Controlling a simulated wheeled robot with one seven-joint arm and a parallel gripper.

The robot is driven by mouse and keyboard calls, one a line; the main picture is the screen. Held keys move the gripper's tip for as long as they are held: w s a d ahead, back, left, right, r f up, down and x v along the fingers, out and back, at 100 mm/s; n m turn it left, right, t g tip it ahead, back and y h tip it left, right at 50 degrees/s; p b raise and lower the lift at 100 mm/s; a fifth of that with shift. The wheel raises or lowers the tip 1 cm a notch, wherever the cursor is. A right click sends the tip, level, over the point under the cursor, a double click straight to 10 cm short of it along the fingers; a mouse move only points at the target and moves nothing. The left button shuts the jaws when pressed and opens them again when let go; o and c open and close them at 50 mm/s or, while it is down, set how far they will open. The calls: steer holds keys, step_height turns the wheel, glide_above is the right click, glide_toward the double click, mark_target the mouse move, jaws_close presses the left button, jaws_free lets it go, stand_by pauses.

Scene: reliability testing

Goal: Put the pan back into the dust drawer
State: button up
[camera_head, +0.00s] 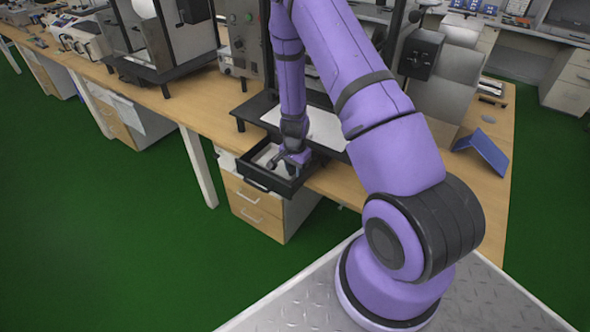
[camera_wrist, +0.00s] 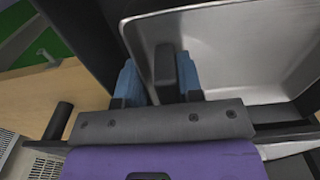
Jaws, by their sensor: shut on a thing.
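The dust drawer (camera_head: 259,180) is a black open-topped drawer pulled out at the front of the bench machine. The pan (camera_head: 266,158) is light grey metal and lies within the drawer's walls; my arm hides part of it. In the wrist view the pan (camera_wrist: 240,50) fills the upper right, with its near rim close below. My gripper (camera_head: 288,164) is over the drawer. In the wrist view its blue fingers (camera_wrist: 160,80) are shut on a dark upright tab at the pan's edge. I cannot tell whether the pan rests fully on the drawer floor.
The wooden bench (camera_head: 195,105) runs behind and beside the drawer. A white drawer cabinet (camera_head: 255,205) with wooden fronts stands below. A blue folded panel (camera_head: 482,152) stands at the right. A large machine (camera_head: 160,40) stands at the left. Green floor is open at the front left.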

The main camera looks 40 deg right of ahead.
steer(key=shift+f, duration=0.3)
steer(key=shift+f, duration=0.1)
steer(key=o, duration=0.7)
